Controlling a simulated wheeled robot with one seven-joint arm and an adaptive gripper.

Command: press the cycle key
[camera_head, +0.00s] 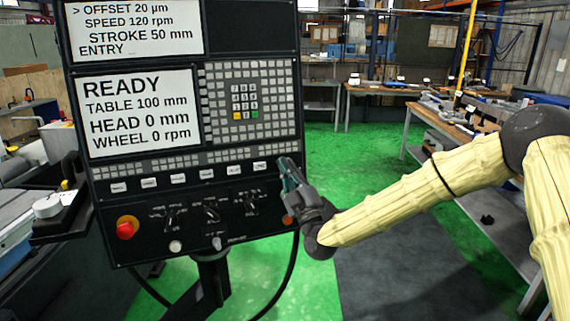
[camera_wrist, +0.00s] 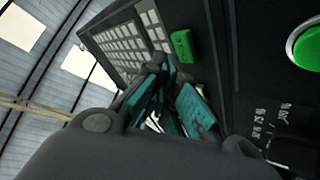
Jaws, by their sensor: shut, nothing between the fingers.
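The black control panel (camera_head: 225,225) carries a row of pale labelled keys, with the rightmost pale key (camera_head: 259,166) just left of my gripper (camera_head: 287,172). The key labels are too small to read, so I cannot tell which is the cycle key. My gripper's teal fingers are shut and empty at the panel's right edge. In the wrist view, my gripper (camera_wrist: 172,92) points towards the panel, close to a raised green key (camera_wrist: 183,45). I cannot tell whether the fingers touch it. The fingers and arm hide part of the panel.
A round green button (camera_wrist: 308,47) stands at the wrist view's right edge. The panel also has a red knob (camera_head: 127,228), a keypad (camera_head: 244,101) and a screen (camera_head: 138,110) reading READY. A workbench (camera_head: 470,165) stands behind my arm. Green floor (camera_head: 350,150) lies open behind.

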